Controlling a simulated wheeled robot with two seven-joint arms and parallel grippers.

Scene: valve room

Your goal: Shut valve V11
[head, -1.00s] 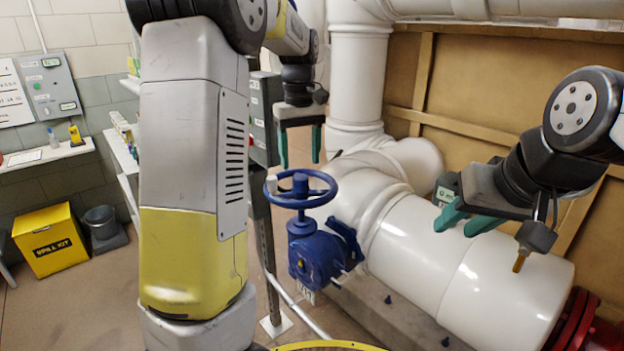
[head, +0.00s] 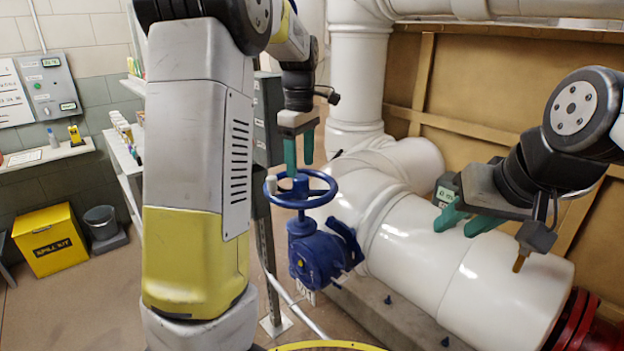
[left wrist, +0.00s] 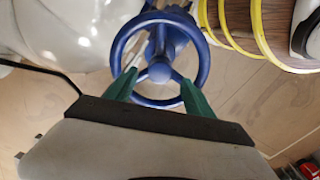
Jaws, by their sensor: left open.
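A valve with a blue handwheel (head: 300,189) and a blue body (head: 316,256) stands beside the white pipe. A small tag (head: 306,291) hangs below it, too small to read. My left gripper (head: 299,168) is open just above the handwheel, its green fingers pointing down. In the left wrist view the handwheel (left wrist: 160,50) lies beyond the fingertips (left wrist: 157,82), which appear on either side of its hub. I cannot tell whether they touch it. My right gripper (head: 460,225) is by the white pipe at the right, green fingers apart and holding nothing visible.
A large white pipe (head: 425,245) runs right of the valve to a red flange (head: 580,320). A grey post (head: 266,240) stands close left of the handwheel. A yellow spill kit box (head: 50,241) and grey bucket (head: 100,222) are on the floor at the left.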

